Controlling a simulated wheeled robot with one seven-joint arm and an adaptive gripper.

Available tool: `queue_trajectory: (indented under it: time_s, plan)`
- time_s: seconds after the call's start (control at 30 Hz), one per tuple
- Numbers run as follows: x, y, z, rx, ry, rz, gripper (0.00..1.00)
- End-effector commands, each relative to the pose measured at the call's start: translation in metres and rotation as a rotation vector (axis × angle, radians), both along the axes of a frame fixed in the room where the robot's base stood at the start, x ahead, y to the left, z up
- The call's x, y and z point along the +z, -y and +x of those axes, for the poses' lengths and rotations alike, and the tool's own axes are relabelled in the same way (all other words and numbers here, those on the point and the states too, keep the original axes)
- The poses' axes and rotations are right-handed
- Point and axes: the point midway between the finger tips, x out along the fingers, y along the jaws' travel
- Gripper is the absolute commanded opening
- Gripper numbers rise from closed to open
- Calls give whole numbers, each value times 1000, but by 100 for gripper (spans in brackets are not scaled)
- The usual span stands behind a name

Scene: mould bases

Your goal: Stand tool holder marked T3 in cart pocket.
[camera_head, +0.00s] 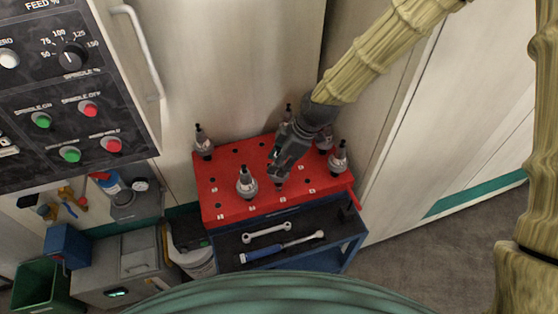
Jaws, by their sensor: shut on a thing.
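A red cart top (231,209) has rows of dark round pockets and small white labels too small to read. My gripper (278,168) is over the middle of the cart top, shut on a tool holder (279,184). My fingers hide most of that holder, and only a small part shows below them. I cannot tell whether it touches the cart or which mark it bears. Other grey tool holders stand upright: one at the back left (203,142), one at the front (246,184), one at the right (340,159), and others partly behind my gripper.
The cart's lower shelf (291,256) holds a wrench (267,233) and a blue-handled tool (281,250). A control panel (70,90) and a door handle (143,50) are at the left. A white bucket (190,262) and a green bin (40,285) stand lower left. Grey floor is open at the right.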

Motion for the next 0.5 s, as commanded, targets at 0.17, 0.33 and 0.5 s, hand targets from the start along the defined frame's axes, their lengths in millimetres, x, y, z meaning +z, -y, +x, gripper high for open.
queue_trajectory:
  time_s: [0.17,0.33,0.5]
  plan:
    - [-4,0,1,0,2,1,0]
    - [-9,0,1,-1,2,1,0]
    - [-15,0,1,-1,2,1,0]
